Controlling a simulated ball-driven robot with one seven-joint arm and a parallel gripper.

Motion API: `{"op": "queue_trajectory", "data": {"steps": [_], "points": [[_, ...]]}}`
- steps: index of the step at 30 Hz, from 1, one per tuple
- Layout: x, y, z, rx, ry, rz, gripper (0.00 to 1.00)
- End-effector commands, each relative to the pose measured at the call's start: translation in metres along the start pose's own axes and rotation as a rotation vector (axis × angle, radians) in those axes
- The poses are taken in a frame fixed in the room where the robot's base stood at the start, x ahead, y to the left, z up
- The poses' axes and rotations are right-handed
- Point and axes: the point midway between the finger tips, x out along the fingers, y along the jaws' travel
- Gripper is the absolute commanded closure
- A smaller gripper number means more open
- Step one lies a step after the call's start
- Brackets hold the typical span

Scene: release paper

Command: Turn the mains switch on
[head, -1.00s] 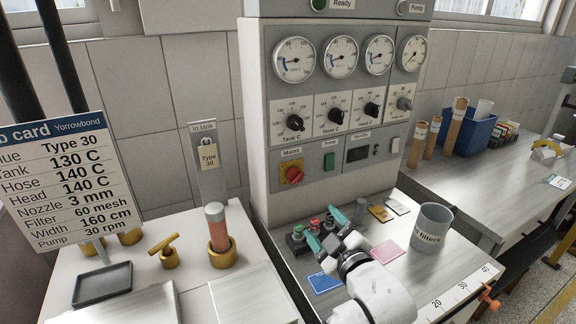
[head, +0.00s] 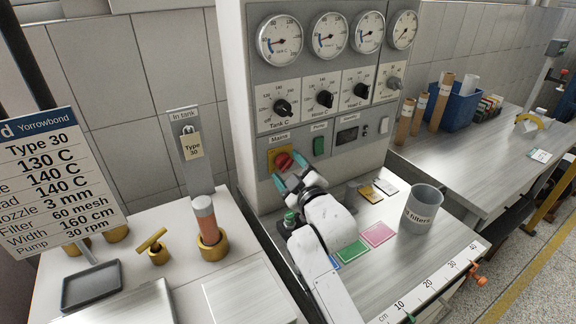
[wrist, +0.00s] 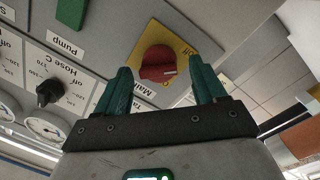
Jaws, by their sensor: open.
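The mains switch is a red rotary knob (head: 284,161) on a yellow plate (head: 273,158), under the label "Mains" on the grey control panel. In the wrist view the red knob (wrist: 158,64) sits ahead of and between my fingers, with the yellow plate (wrist: 187,50) around it. My gripper (head: 288,182) has teal fingers that are apart and empty, just below the knob in the head view. In the wrist view my gripper (wrist: 163,88) shows a gap to the knob, and I see no contact.
A green Pump button (head: 319,145) is right of the switch. Temperature knobs, including Tank C (head: 282,107), and gauges are above. A brass holder (head: 210,245) is at left.

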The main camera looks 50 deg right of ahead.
Motion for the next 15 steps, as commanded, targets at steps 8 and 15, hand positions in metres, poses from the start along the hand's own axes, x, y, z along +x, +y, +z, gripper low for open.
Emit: {"op": "queue_trajectory", "data": {"steps": [8, 15], "points": [[0.0109, 0.0002, 0.0, 0.0, 0.0, 0.0, 0.3], [0.0107, 0.0001, 0.0001, 0.0, 0.0, 0.0, 0.36]]}}
